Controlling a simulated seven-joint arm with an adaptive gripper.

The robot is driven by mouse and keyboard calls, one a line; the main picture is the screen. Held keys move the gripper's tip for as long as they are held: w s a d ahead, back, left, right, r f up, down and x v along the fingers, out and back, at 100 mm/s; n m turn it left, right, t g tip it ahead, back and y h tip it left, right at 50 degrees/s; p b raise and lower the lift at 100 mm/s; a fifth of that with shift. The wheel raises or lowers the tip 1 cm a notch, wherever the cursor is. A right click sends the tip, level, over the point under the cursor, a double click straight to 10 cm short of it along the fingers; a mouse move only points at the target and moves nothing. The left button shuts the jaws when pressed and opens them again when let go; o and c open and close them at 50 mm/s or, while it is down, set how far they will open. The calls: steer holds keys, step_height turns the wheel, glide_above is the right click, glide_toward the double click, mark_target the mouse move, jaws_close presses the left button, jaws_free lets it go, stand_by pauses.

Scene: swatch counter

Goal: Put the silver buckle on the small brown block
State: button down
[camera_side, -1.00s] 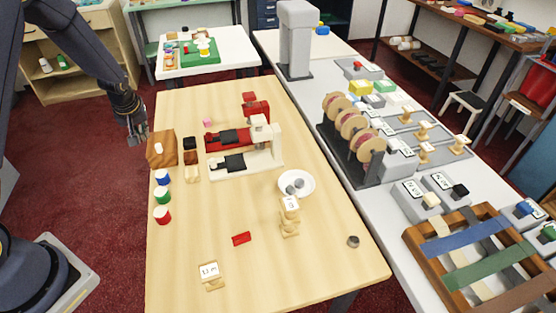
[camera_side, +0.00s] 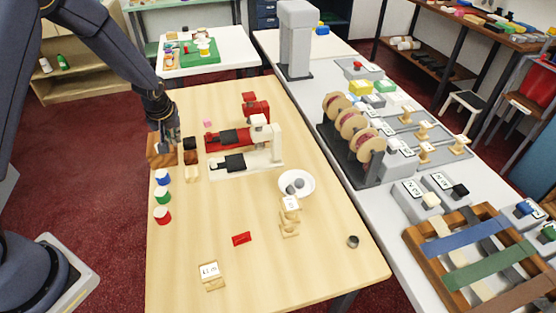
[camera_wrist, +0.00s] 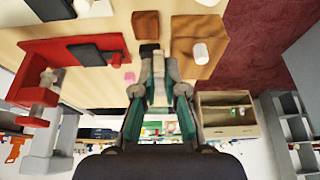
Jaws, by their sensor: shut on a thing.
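My gripper (camera_side: 168,136) is shut, low over the large wooden block at the table's left edge. In the wrist view my gripper (camera_wrist: 159,68) has a small grey piece between its fingertips, which looks like the silver buckle (camera_wrist: 159,62); the fingers hide most of it. The small brown block (camera_side: 191,157) stands just right of the gripper, in a row between a black block (camera_side: 190,143) and a tan block (camera_side: 191,174). In the wrist view the small brown block (camera_wrist: 145,25) lies beyond the fingertips, past the black block (camera_wrist: 148,49).
The large wooden block (camera_wrist: 187,68) bears a white cylinder (camera_wrist: 201,53). Blue, green and red-sided spools (camera_side: 162,196) line the left edge. A red and white machine (camera_side: 240,145) stands to the right. A white plate (camera_side: 309,190) holds grey pieces.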

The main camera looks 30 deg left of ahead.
glide_above(190, 154)
steer(key=s+d, duration=0.1)
steer(key=s, duration=0.1)
steer(key=f, duration=0.5)
steer(key=shift+w, duration=0.2)
steer(key=shift+w+f, duration=0.15)
steer(key=shift+f, duration=0.75)
steer(key=shift+w+f, duration=0.15)
steer(key=shift+f, duration=0.75)
steer(key=shift+f, duration=0.1)
steer(key=c, duration=1.2)
jaws_free()
steer(key=shift+c, duration=0.2)
